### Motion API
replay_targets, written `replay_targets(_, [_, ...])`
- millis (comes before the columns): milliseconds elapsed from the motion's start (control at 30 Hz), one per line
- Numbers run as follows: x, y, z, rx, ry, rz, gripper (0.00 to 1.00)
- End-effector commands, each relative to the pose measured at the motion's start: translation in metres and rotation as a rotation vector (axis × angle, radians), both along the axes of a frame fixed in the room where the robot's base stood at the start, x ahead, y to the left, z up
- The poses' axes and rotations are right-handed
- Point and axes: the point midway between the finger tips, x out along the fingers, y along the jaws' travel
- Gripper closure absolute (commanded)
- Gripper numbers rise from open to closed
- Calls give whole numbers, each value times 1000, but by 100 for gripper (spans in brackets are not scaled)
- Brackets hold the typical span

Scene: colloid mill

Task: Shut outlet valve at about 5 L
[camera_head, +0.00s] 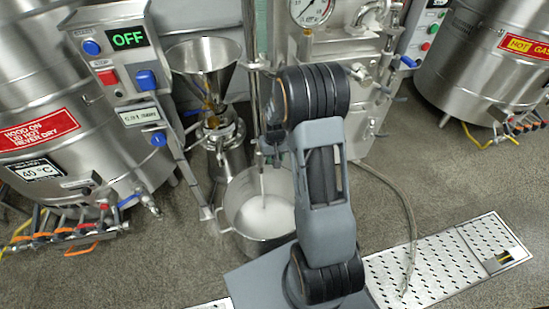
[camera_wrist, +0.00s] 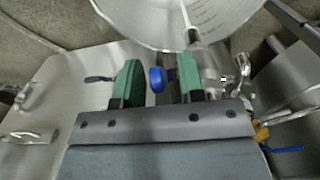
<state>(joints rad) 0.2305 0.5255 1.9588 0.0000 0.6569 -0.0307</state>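A steel pot (camera_head: 231,205) stands on the floor below my arm, part filled with white liquid (camera_head: 262,217). A thin white stream falls into it from above. In the wrist view the pot's rim (camera_wrist: 130,35) and the stream show at the top; the litre marks are too small to read. A blue valve knob (camera_wrist: 156,80) shows between the two green fingers of my gripper (camera_wrist: 160,82). The fingers are apart, and I see a gap on each side of the knob; contact cannot be told.
A steel mill with a funnel (camera_head: 205,62) stands left of the pot. A control panel (camera_head: 118,62) reads OFF. Large steel kettles (camera_head: 75,120) stand left and right (camera_head: 490,60). A pressure gauge (camera_head: 312,8) is at the top. A hose (camera_head: 408,215) and a floor grate (camera_head: 430,270) lie at right.

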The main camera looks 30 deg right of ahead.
Motion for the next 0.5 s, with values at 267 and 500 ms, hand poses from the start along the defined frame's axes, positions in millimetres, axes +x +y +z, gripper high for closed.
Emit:
replay_targets(267, [0, 0, -1, 0, 0, 0, 64])
replay_targets(500, [0, 0, -1, 0, 0, 0, 86])
